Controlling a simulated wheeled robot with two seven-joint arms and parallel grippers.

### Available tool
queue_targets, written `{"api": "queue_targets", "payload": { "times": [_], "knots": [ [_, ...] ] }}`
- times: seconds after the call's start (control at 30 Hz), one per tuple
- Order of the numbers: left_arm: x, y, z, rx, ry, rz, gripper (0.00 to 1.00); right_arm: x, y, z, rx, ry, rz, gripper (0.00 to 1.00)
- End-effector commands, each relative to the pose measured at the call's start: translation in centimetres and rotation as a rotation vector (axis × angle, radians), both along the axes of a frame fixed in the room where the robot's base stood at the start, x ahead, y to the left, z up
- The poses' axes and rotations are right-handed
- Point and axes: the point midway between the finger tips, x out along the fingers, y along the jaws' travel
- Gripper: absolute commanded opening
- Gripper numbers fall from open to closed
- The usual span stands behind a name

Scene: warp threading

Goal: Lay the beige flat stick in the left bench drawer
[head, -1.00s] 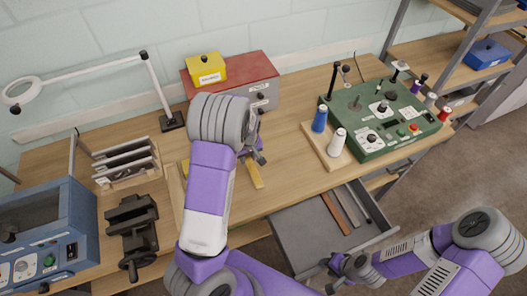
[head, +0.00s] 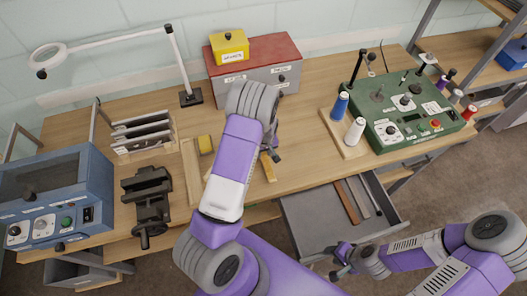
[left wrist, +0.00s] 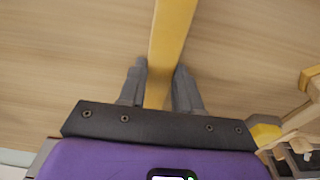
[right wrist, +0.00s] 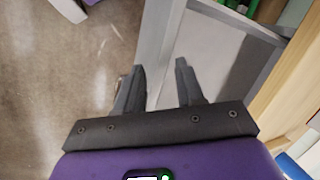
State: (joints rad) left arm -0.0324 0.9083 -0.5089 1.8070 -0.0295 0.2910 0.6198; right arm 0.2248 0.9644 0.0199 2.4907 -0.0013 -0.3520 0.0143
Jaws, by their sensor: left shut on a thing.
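The beige flat stick (head: 268,168) is over the bench top, partly hidden by my left arm. My left gripper (head: 272,150) is shut on it; in the left wrist view the stick (left wrist: 172,40) runs between the fingers (left wrist: 160,85). An open grey drawer (head: 310,222) juts from the bench at centre right, with a brown strip and grey strips inside. My right gripper (head: 340,268) is by its front edge; in the right wrist view its fingers (right wrist: 158,85) are apart, with the drawer wall (right wrist: 152,60) seen between them. Another grey open drawer-like box (head: 75,272) shows at lower left.
A blue machine (head: 55,195), a dark vise (head: 148,200) and a slotted rack (head: 143,135) stand on the left. Spools (head: 355,132) and a green machine (head: 415,120) are right.

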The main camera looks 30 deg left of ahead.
Motion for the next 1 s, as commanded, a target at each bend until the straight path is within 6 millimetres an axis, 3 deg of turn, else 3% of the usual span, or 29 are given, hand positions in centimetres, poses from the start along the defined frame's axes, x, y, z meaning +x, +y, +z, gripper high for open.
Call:
{"api": "queue_targets", "payload": {
  "times": [0.07,0.1,0.27,0.67,1.0],
  "knots": [
    [0.0,0.0,-0.4,0.000,0.000,0.000,0.02,0.0,0.0,-0.4,0.000,0.000,0.000,0.38],
    [0.0,0.0,-0.4,0.001,0.001,0.000,0.35,0.0,0.0,-0.4,0.000,0.000,0.000,0.38],
    [0.0,0.0,-0.3,0.001,0.001,0.000,0.59,0.0,0.0,-0.3,0.000,0.000,0.000,0.38],
    [0.0,0.0,0.4,0.001,-0.001,0.000,0.59,0.0,0.0,0.2,0.000,0.000,0.000,0.38],
    [-0.5,-0.7,7.4,0.000,-0.005,0.000,0.59,0.0,0.0,0.2,0.000,0.000,0.000,0.38]
  ]
}}
